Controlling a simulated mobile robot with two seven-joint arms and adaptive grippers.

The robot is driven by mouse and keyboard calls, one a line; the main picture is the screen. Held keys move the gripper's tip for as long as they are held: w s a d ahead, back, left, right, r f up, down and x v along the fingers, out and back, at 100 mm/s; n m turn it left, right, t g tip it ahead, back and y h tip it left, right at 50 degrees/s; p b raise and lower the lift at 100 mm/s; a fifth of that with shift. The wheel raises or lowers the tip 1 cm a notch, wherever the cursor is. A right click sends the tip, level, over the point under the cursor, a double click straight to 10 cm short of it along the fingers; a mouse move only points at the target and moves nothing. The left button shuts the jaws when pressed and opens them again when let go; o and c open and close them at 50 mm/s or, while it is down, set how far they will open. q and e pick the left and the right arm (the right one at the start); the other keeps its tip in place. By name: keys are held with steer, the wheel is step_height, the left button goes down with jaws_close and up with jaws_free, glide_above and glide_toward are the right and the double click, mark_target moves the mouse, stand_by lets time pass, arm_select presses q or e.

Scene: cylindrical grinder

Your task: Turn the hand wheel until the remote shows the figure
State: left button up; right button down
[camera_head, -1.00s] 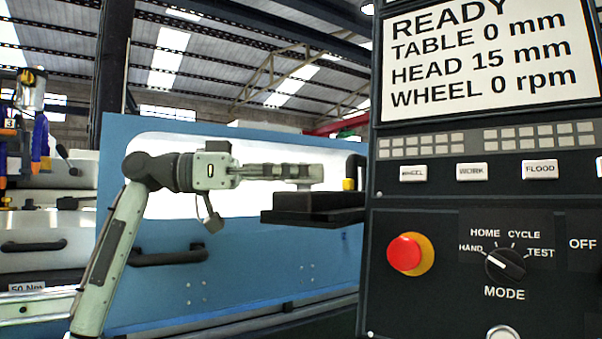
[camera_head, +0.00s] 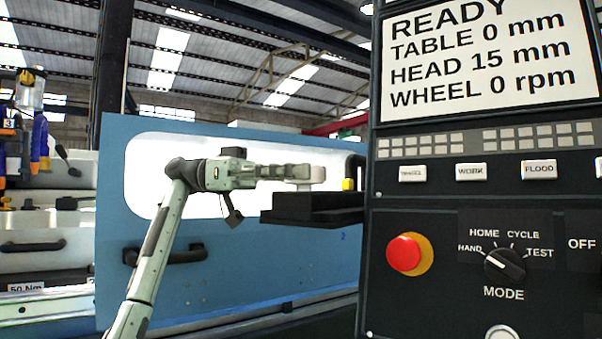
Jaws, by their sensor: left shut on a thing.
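My left gripper (camera_head: 292,173) reaches in from the left in front of the blue machine and is shut on a pale rounded piece (camera_head: 314,176). The piece sits at the fingertips, just above a black ledge (camera_head: 318,208); I cannot tell whether it is the hand wheel, the remote or something else. The fingers partly hide it. No hand wheel or remote can be clearly made out. The control panel screen (camera_head: 488,55) reads READY, TABLE 0 mm, HEAD 15 mm, WHEEL 0 rpm. My right gripper is not in view.
The dark control panel (camera_head: 455,225) fills the right side, with a red stop button (camera_head: 404,254) and a mode knob (camera_head: 505,265) turned towards HAND. The blue machine front (camera_head: 270,275) has a black handle (camera_head: 165,256). A pale cabinet (camera_head: 40,225) stands at the left.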

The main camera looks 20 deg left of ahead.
arm_select(q)
steer(key=shift+f, duration=0.1)
steer(key=o, duration=1.2)
steer(key=shift+c, duration=0.2)
steer(key=a, duration=1.2)
steer(key=shift+w, duration=0.45)
steer(key=shift+d, duration=0.15)
steer(key=d, duration=0.8)
steer(key=s+d, duration=0.1)
steer(key=d, duration=0.2)
steer(key=shift+d, duration=0.4)
